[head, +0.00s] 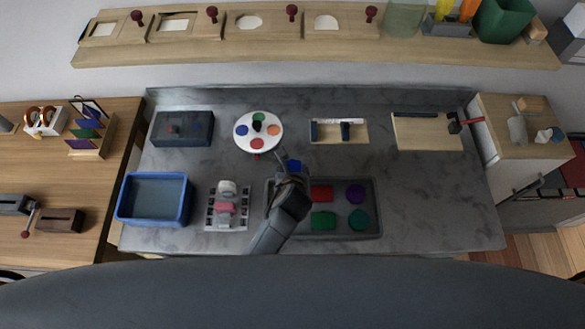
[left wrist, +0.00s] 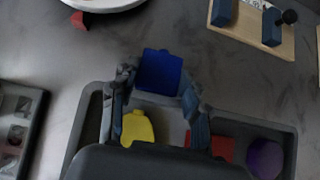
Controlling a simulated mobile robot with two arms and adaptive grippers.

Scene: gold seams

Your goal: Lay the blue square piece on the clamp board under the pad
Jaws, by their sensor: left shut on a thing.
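The blue square piece (head: 295,166) is between the fingers of my left gripper (head: 289,170), over the back edge of the dark tray. In the left wrist view the blue piece (left wrist: 159,71) shows between the two fingertips (left wrist: 158,88), which are shut on it. A pale wooden board with blue blocks (head: 361,137), which looks like the clamp board, lies behind and to the right of the gripper. It also shows in the left wrist view (left wrist: 270,47), with a dark knob. I cannot make out the pad clearly. My right gripper is not in view.
The dark tray (head: 375,222) holds red (head: 321,193), purple, green and teal pieces, and a yellow piece (left wrist: 137,127). A white round palette (head: 242,143) stands left of the board. Another board (head: 428,136) lies right. The right side of the grey worktop is clear.

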